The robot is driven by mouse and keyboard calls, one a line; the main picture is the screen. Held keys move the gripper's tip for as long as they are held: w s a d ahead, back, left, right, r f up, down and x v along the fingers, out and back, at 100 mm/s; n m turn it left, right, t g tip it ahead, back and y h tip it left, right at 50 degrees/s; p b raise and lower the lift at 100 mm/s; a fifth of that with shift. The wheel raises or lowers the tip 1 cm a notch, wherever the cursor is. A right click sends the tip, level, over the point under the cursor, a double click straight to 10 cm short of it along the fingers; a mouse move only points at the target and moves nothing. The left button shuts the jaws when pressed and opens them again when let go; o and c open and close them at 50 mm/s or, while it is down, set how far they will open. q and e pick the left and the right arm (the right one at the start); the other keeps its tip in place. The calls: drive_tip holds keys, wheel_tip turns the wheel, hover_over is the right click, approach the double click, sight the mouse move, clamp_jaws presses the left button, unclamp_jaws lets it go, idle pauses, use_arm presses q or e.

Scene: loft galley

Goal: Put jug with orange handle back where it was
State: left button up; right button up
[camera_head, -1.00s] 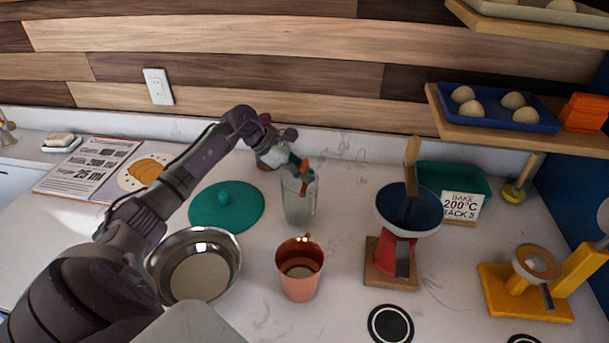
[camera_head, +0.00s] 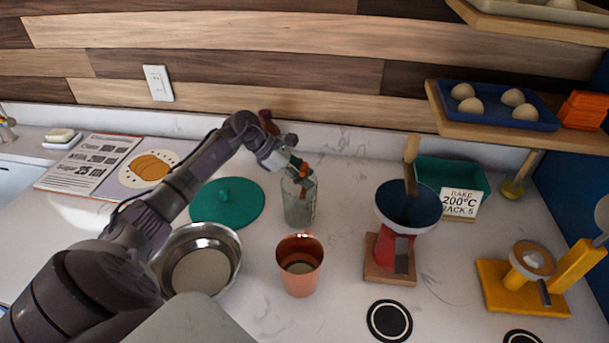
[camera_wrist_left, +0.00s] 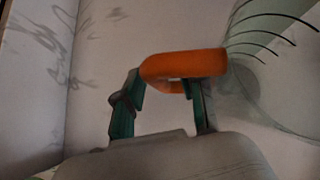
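The jug with the orange handle (camera_head: 299,208) is clear glass and stands upright on the counter, behind the copper cup. My left gripper (camera_head: 295,171) is at its upper part and hides some of the rim and handle. In the left wrist view, the orange handle (camera_wrist_left: 185,64) lies at the teal fingertips (camera_wrist_left: 163,88), with the glass and dark curved lines at right. The two fingers stand apart around part of the handle, with a gap visible, so the gripper looks open; contact is hard to judge. My right gripper is not in view.
A copper cup (camera_head: 299,280) is in front of the jug. A teal lid (camera_head: 228,212) and steel bowl (camera_head: 229,255) are at left. A red scale with a blue bowl (camera_head: 391,255) is at right. A dark bottle (camera_head: 268,121) is behind my wrist.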

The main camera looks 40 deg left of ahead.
use_arm(q)
drive_tip(key=b+v, duration=0.3)
drive_tip(key=v, duration=0.9)
